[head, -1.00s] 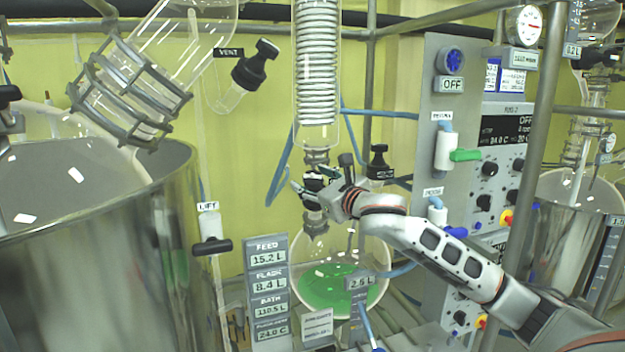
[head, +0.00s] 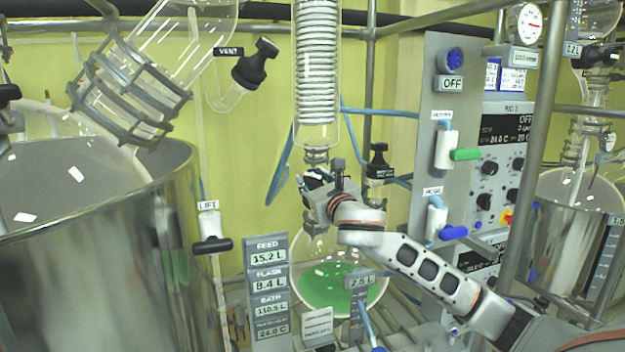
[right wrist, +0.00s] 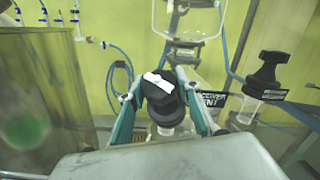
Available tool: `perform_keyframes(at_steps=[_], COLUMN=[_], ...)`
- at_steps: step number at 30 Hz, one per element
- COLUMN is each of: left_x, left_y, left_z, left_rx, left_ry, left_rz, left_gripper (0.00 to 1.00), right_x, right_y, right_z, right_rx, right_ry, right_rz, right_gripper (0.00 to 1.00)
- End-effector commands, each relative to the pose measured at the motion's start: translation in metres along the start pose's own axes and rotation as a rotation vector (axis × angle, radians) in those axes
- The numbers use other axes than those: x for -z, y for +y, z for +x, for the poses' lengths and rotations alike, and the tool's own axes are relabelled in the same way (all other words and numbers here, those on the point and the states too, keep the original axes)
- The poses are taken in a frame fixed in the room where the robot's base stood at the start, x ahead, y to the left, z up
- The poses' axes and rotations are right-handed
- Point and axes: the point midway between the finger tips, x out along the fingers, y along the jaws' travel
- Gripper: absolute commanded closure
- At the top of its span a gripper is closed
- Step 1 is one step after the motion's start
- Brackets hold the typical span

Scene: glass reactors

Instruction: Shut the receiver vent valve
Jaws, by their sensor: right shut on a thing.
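My right gripper (head: 312,188) is at the glass neck below the condenser coil, above the receiver flask (head: 308,292) with green liquid. In the right wrist view my right gripper (right wrist: 162,102) is shut on a black valve knob (right wrist: 160,92) with a white bar on its top. A "RECEIVER VENT" label (right wrist: 212,99) shows just right of the fingers; which valve it marks is unclear. A second black-capped valve (head: 378,160) stands to the right, apart from the gripper; it also shows in the right wrist view (right wrist: 264,72). My left gripper is out of view.
A steel vessel (head: 110,260) fills the left. A black "VENT" valve (head: 255,65) hangs from glass upper left. A control panel (head: 440,110) with green and blue valve handles stands right. Blue hoses and steel frame bars run around the neck.

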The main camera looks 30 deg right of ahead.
Motion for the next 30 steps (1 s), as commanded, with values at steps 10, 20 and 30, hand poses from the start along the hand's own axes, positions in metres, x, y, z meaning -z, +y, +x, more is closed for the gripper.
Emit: perform_keyframes(at_steps=[10,20,30], left_x=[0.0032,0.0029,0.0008], left_y=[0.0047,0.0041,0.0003], left_z=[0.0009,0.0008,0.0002], left_rx=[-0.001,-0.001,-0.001], left_ry=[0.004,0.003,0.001], left_rz=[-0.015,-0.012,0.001], left_gripper=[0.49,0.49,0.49], right_x=[0.0003,0.0010,0.0009], right_y=[0.0034,0.0019,0.0005], right_z=[0.0002,0.0001,-0.0002], right_rx=[0.289,0.554,0.730], right_ry=[0.003,0.005,0.003], right_rz=[0.151,0.278,0.363], right_gripper=[0.88,0.88,0.88])
